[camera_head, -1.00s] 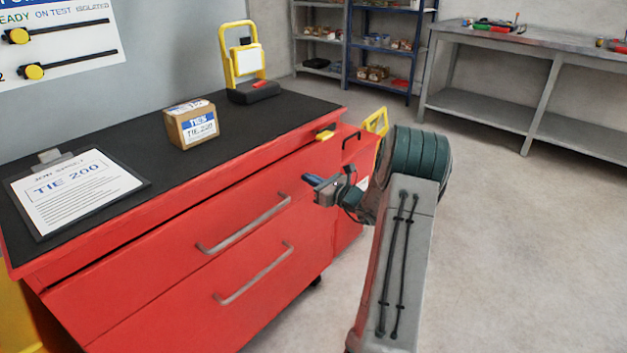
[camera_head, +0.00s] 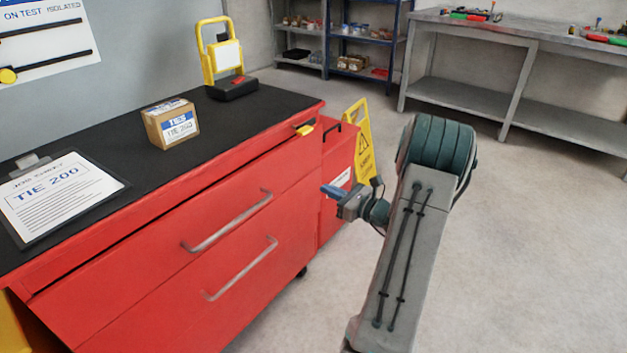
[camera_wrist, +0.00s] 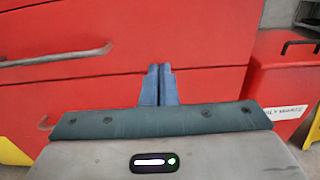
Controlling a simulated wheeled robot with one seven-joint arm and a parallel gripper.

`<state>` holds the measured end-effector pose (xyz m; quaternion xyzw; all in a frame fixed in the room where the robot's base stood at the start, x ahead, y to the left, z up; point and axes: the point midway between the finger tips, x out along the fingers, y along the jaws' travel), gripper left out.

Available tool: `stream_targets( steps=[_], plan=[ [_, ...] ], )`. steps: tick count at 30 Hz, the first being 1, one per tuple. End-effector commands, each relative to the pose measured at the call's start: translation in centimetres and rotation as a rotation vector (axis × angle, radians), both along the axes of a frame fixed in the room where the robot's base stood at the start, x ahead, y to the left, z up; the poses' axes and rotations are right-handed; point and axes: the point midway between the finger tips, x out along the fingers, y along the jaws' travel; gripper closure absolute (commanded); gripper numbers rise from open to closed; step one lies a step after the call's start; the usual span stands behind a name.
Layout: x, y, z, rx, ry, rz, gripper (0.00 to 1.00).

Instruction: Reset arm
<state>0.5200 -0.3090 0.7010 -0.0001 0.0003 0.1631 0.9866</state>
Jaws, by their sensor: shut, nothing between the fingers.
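My gripper (camera_head: 331,190) is at the right of the red drawer cabinet (camera_head: 130,270), in front of its right end in the head view. In the wrist view its two blue fingers (camera_wrist: 158,84) are together, with nothing between them. Behind them are the red drawer fronts, and the fingers appear apart from the drawer handle (camera_wrist: 55,57). My arm is bent, with the gripper pointing left toward the cabinet.
On the black cabinet top are a cardboard box (camera_head: 171,123), a clipboard (camera_head: 62,196) and a yellow work lamp (camera_head: 222,58). A red bin (camera_head: 338,168) and a yellow warning sign (camera_head: 360,140) stand right of the cabinet. A grey workbench (camera_head: 520,40) is behind. The floor at right is clear.

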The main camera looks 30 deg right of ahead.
Motion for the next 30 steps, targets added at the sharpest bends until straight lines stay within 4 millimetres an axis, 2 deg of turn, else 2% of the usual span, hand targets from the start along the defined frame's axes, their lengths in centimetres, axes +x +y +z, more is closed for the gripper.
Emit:
stream_targets(
  steps=[8, 11, 14, 16, 18, 20, 21, 24, 27, 30],
  plan=[
    [-0.4, 0.1, 0.2, -0.005, 0.002, 0.007, 1.0],
    [0.0, 2.0, 1.7, -0.043, 0.013, 0.063, 1.0],
    [0.3, 6.3, 4.6, -0.138, 0.037, 0.191, 1.0],
    [0.1, 10.3, 7.0, -0.236, 0.058, 0.315, 1.0],
    [-0.6, 14.4, 9.2, -0.348, 0.076, 0.45, 1.0],
    [-1.6, 17.7, 10.9, -0.448, 0.088, 0.562, 1.0],
    [-2.4, 19.6, 12.0, -0.515, 0.092, 0.635, 1.0],
    [-4.8, 23.9, 14.4, -0.69, 0.095, 0.812, 1.0],
    [-7.6, 27.3, 16.7, -0.871, 0.083, 0.98, 1.0],
    [-10.5, 29.7, 18.9, -1.058, 0.059, 1.14, 1.0]
  ],
)
